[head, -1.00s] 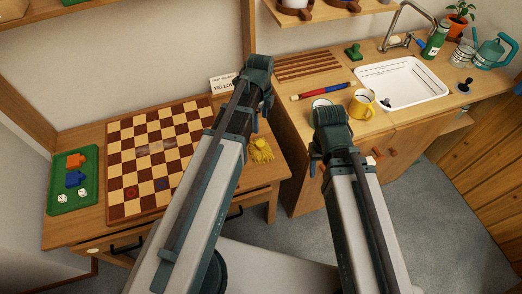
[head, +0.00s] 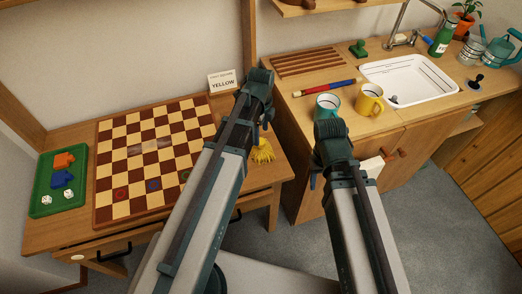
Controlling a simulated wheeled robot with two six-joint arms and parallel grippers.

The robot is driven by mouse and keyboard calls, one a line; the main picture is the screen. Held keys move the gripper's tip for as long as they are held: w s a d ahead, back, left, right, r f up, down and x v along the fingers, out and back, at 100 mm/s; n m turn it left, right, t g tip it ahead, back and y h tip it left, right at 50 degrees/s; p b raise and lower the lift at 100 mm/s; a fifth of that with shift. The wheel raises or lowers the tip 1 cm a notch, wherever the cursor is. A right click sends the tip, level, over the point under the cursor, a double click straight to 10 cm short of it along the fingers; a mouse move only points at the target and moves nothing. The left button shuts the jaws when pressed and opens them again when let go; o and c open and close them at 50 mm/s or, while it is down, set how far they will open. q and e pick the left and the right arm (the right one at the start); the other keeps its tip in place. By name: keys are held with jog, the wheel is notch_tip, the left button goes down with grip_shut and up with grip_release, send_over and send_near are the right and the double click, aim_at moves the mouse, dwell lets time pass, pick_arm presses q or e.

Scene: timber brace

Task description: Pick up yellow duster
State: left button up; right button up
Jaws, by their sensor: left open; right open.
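The yellow duster (head: 262,152) lies on the right end of the wooden table (head: 275,172), beside the chessboard, with part of it hidden behind my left gripper and arm. My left gripper (head: 262,85) is open, above and beyond the duster in the picture, near the sign. My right gripper (head: 318,175) is open and empty, in front of the counter, to the right of the duster and apart from it.
A chessboard (head: 120,170) and a green tray (head: 45,200) fill the table's left. A sign reading YELLOW (head: 221,83) stands behind. The counter holds a teal mug (head: 328,104), a yellow mug (head: 370,100) and a white sink (head: 408,80).

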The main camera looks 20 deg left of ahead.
aim_at(261, 141)
pick_arm(q)
jog(key=shift+s+f+b, duration=0.2)
jog(key=shift+f+b, duration=2.45)
jog(key=shift+r, duration=0.1)
jog(key=shift+c, duration=0.3)
grip_shut()
